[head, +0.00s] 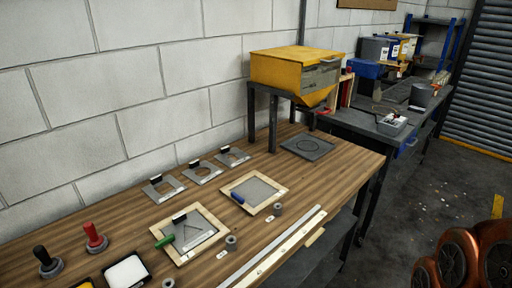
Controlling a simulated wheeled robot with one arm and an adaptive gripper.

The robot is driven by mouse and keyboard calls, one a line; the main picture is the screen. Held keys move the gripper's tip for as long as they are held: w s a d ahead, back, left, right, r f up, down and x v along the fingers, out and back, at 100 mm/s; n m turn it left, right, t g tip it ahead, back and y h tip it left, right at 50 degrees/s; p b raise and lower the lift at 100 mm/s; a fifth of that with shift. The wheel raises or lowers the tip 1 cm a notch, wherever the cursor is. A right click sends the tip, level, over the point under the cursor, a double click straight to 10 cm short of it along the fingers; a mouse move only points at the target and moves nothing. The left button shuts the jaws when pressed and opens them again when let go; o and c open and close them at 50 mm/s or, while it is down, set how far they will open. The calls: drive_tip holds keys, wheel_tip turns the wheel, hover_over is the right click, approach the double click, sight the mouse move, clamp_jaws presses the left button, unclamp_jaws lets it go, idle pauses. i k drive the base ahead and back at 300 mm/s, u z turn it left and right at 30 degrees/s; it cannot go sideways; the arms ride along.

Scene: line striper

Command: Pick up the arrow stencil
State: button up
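Several grey metal stencil plates with black grips are on the wooden bench (330,160). Three lie in a row near the wall: a near one (155,195), a middle one (202,175) and a far one (232,159). Another plate (199,236) lies inside the nearer wooden frame (217,250) and bears thin angled lines, perhaps an arrow. The cut-out shapes of the row are too small to tell, so I cannot say for certain which is the arrow stencil. My gripper is not in view.
A green-handled tool (164,241) lies at the nearer frame's left edge. A second frame (254,208) holds a blue-handled tool (238,198). Red (95,238) and black (48,264) upright handles stand at left. A yellow hopper (290,70) stands behind. A long pale strip (275,247) lies along the front.

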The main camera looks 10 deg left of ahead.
sight(222, 158)
drive_tip(key=u, duration=0.4)
drive_tip(key=i, duration=0.9)
drive_tip(key=u, duration=0.7)
